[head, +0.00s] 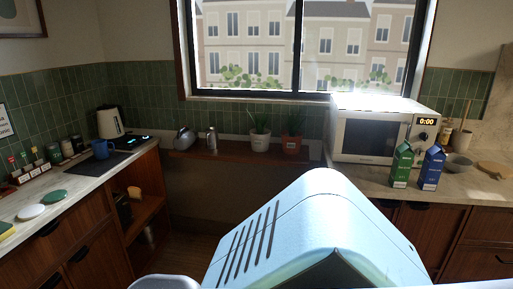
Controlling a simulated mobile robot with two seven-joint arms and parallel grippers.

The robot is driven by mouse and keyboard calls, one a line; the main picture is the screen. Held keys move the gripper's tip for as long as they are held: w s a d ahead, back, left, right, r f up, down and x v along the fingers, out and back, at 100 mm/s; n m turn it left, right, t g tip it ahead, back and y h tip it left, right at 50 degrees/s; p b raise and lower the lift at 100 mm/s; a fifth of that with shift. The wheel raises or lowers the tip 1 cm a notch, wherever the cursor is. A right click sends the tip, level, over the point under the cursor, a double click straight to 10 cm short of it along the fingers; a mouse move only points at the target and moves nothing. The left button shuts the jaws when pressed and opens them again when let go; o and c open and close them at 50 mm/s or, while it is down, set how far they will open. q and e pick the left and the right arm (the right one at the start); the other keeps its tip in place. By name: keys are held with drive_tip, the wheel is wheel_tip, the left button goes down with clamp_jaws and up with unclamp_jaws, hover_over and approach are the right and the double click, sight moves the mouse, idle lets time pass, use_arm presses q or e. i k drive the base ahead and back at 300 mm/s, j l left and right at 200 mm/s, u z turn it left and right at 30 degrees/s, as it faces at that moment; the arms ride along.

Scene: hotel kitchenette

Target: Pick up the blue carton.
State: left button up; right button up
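The blue carton (432,168) stands upright on the right counter, in front of the microwave's right side. A green carton (402,166) stands upright close to its left. The blue carton has a gabled top and its front is in clear view. Neither of my grippers shows in the head view. A large pale blue part of my own body fills the lower middle and hides the floor and part of the right counter's front.
A white microwave (370,132) stands behind the cartons. A bowl (458,165) and wooden boards (493,170) lie to the right. Bare counter (470,187) lies right of the blue carton. Potted plants (260,140) stand on the window shelf.

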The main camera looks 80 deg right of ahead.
sight(434, 158)
drive_tip(key=k+l, duration=0.4)
drive_tip(key=k, duration=0.25)
drive_tip(key=z, duration=3.5)
